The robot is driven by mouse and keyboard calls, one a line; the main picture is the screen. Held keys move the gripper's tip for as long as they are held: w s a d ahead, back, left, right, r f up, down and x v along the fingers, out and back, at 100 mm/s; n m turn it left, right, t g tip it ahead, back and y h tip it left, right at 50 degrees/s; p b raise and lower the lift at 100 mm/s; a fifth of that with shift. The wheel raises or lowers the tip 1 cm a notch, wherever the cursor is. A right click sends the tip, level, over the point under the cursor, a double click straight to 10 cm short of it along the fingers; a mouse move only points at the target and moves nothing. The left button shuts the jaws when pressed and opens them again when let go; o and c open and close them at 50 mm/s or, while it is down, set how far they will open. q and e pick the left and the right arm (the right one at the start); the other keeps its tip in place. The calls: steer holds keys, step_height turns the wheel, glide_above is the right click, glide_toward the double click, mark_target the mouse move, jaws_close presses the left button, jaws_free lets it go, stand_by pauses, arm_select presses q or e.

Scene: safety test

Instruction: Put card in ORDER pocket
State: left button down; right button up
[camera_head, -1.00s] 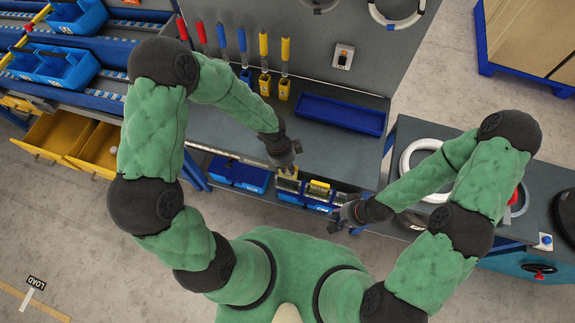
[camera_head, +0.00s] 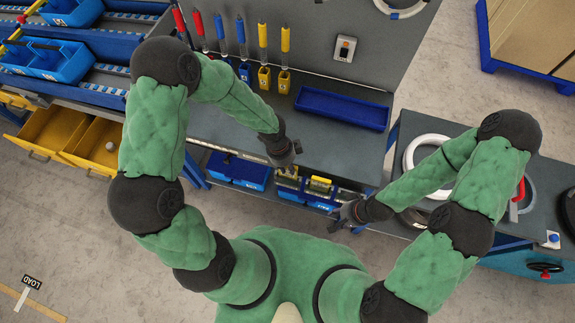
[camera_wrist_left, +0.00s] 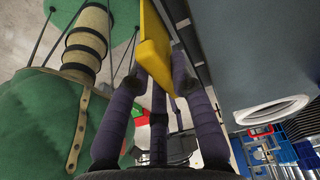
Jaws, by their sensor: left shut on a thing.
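My left gripper (camera_head: 286,158) is over the front edge of the grey bench.
A blue bin (camera_head: 238,172) is under the bench's front edge. Yellow drawers (camera_head: 55,135) stand open at left. A side table (camera_head: 425,128) with rings is at right.

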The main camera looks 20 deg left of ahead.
arm_select(q)
steer(key=shift+f+b, duration=1.35)
steer(key=shift+f, duration=0.4)
steer(key=c, duration=1)
jaws_free()
steer(key=shift+r, duration=0.1)
steer(key=r, duration=0.3)
steer(key=a+r, duration=0.1)
steer(key=r, duration=0.3)
steer(key=a+r, duration=0.1)
steer(key=r, duration=0.3)
steer(key=shift+w+a+r, duration=0.1)
steer(key=shift+r, duration=0.1)
step_height(320, 180, up, 7)
steer(key=p, duration=0.6)
steer(key=shift+r, duration=0.15)
